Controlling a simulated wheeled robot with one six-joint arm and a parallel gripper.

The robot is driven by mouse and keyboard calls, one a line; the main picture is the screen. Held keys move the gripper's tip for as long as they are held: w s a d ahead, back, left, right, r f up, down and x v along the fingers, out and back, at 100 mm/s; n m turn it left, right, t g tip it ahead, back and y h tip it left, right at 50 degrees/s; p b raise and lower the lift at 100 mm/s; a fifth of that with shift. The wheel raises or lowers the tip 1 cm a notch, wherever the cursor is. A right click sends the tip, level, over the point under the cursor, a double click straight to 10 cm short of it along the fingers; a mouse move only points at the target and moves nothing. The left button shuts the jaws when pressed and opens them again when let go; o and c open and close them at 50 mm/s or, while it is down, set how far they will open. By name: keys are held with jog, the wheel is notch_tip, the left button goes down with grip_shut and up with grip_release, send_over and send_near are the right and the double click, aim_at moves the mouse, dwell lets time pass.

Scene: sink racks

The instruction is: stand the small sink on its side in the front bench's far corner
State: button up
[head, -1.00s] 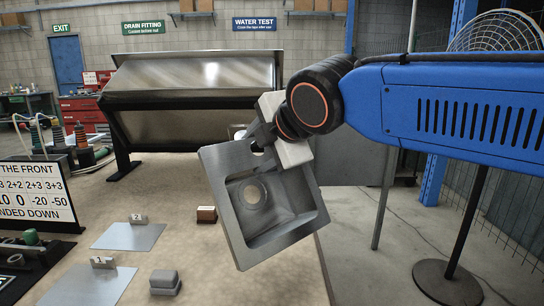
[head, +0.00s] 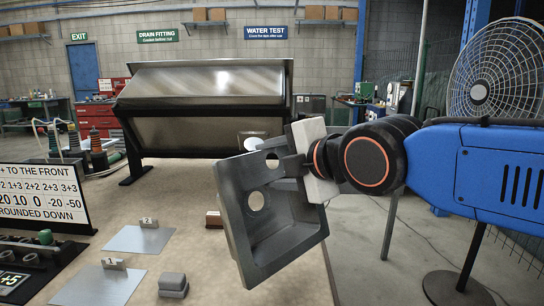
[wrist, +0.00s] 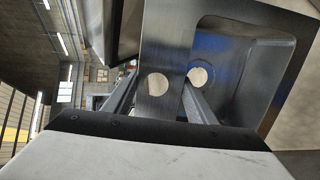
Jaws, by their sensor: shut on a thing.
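The small sink (head: 266,222) is a square grey metal basin with a round drain hole and a smaller hole in its rim. My gripper (head: 288,166) is shut on its upper right rim and holds it up, tilted, over the right part of the bench (head: 200,262). The bowl opening faces right and toward the head camera. In the wrist view the fingers (wrist: 180,105) reach onto the sink (wrist: 232,70) beside the rim hole. The sink hides part of the bench behind it, so I cannot tell its exact height.
A fan (head: 495,75) stands right.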

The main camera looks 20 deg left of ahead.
notch_tip(320, 180, down, 6)
jog(key=shift+f, duration=0.2)
dwell(0.6)
jog(key=shift+f, duration=0.65)
dwell(1.2)
jog(key=o, duration=1.8)
jog(key=v, duration=1.7)
jog(key=shift+d+r, duration=0.15)
jog(key=shift+d, duration=0.15)
